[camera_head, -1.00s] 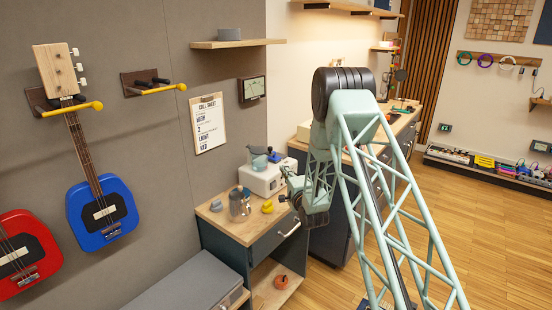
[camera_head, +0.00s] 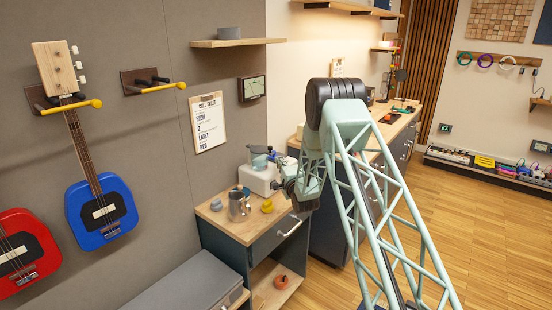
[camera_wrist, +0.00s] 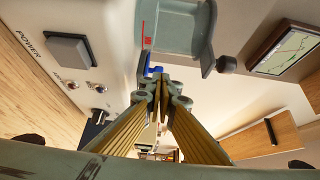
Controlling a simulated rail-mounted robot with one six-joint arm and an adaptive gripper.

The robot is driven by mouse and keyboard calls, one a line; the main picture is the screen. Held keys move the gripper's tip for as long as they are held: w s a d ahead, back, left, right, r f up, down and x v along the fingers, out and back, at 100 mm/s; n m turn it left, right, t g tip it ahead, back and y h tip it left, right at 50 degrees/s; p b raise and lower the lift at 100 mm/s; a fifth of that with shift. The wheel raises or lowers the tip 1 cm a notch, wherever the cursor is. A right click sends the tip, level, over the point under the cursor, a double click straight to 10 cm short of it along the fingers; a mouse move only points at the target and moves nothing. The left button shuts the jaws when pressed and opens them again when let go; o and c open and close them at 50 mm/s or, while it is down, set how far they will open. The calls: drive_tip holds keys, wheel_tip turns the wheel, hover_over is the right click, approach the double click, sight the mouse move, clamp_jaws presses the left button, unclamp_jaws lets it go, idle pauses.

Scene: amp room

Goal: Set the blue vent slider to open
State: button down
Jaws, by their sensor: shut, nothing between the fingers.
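A white box with a teal top (camera_head: 260,180) stands on the wooden cabinet in the head view. In the wrist view its white face (camera_wrist: 75,20) bears the word POWER, a grey square switch and small round knobs. A small blue part (camera_wrist: 148,64), likely the vent slider, shows beside a red mark on the teal part (camera_wrist: 182,38). My gripper (camera_wrist: 165,88) is shut and empty, its fingers close to the blue part. They overlap its lower portion, so I cannot tell whether they touch it or which position it is in. In the head view my gripper (camera_head: 278,185) is beside the white box.
A metal pot (camera_head: 238,206), a yellow object (camera_head: 267,206) and a grey object (camera_head: 216,204) stand on the cabinet top. A framed screen (camera_wrist: 287,45) is on the wall at upper right in the wrist view. A clipboard (camera_head: 208,122) hangs on the wall.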

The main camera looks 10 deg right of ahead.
drive_tip(key=shift+w+a+b, duration=0.15)
drive_tip(key=shift+w+b, duration=0.05)
drive_tip(key=shift+w, duration=1.25)
drive_tip(key=shift+w+a+b, duration=0.15)
drive_tip(key=shift+w, duration=1.25)
drive_tip(key=shift+w+d+b, duration=1.25)
drive_tip(key=shift+w+d, duration=0.75)
drive_tip(key=shift+d, duration=0.15)
drive_tip(key=shift+s, duration=0.15)
drive_tip(key=shift+s+d, duration=0.15)
drive_tip(key=shift+s, duration=0.6)
drive_tip(key=s+d, duration=0.1)
drive_tip(key=s, duration=1.1)
drive_tip(key=shift+s+d, duration=0.1)
